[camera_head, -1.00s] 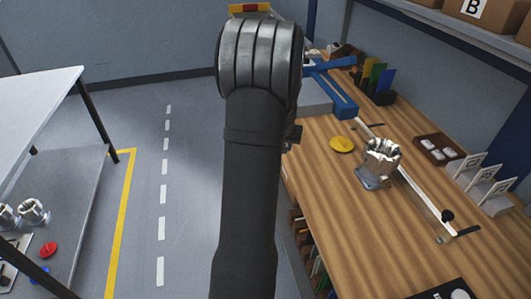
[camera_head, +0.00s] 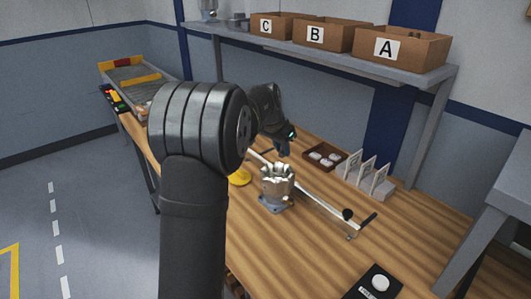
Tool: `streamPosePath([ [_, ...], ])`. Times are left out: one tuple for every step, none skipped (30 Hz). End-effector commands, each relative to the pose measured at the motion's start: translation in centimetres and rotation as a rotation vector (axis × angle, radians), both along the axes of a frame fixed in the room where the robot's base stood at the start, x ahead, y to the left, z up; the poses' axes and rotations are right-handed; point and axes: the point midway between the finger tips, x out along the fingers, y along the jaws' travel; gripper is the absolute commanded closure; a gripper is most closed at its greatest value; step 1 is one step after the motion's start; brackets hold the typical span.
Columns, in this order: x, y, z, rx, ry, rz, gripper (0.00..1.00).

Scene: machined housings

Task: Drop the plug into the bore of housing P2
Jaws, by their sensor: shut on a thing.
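A shiny metal housing (camera_head: 278,182) with a lobed top stands on the wooden bench, on a blue-grey base (camera_head: 274,205). No P2 mark on it is legible. My gripper (camera_head: 285,150) is dark with a small cyan light and points down, above and slightly right of the housing, farther back as far as I can tell. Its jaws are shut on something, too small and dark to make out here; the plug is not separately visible. The inside of the housing's bore cannot be seen.
A yellow disc (camera_head: 239,177) lies left of the housing, partly behind my arm. A metal bar with a dark handle (camera_head: 347,214) runs along its right. A brown tray (camera_head: 323,156) holds white pieces beside white cards (camera_head: 368,174). A shelf above carries boxes. The front bench is mostly clear.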

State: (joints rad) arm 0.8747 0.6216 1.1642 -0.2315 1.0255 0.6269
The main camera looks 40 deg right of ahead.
Motion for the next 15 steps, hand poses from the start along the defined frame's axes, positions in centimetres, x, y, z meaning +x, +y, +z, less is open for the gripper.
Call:
streamPosePath([
  [-0.1, -0.1, -0.3, 0.002, 0.001, -0.004, 1.00],
  [-0.1, -0.1, -0.6, 0.002, 0.002, -0.004, 1.00],
  [-0.1, 0.0, -1.0, 0.003, 0.002, -0.004, 1.00],
  [-0.1, 0.0, -1.3, 0.003, 0.002, -0.003, 1.00],
  [-0.1, 0.0, -1.7, 0.003, 0.002, -0.003, 1.00],
  [-0.1, 0.0, -2.1, 0.003, 0.003, -0.002, 1.00],
  [-0.1, 0.0, -2.5, 0.002, 0.002, -0.002, 1.00],
  [-0.1, 0.0, -2.9, 0.002, 0.002, -0.002, 1.00],
  [-0.1, 0.0, -3.3, 0.002, 0.002, -0.001, 1.00],
  [-0.1, 0.0, -3.7, 0.002, 0.002, -0.001, 1.00],
  [-0.1, 0.0, -4.0, 0.002, 0.003, 0.000, 1.00],
  [-0.1, 0.0, -4.4, 0.001, 0.002, 0.000, 1.00],
  [0.0, 0.0, -4.7, 0.001, 0.002, 0.000, 1.00],
  [0.0, 0.0, -4.9, 0.001, 0.002, -0.001, 1.00],
  [0.0, 0.0, -5.2, 0.001, 0.002, -0.001, 1.00],
])
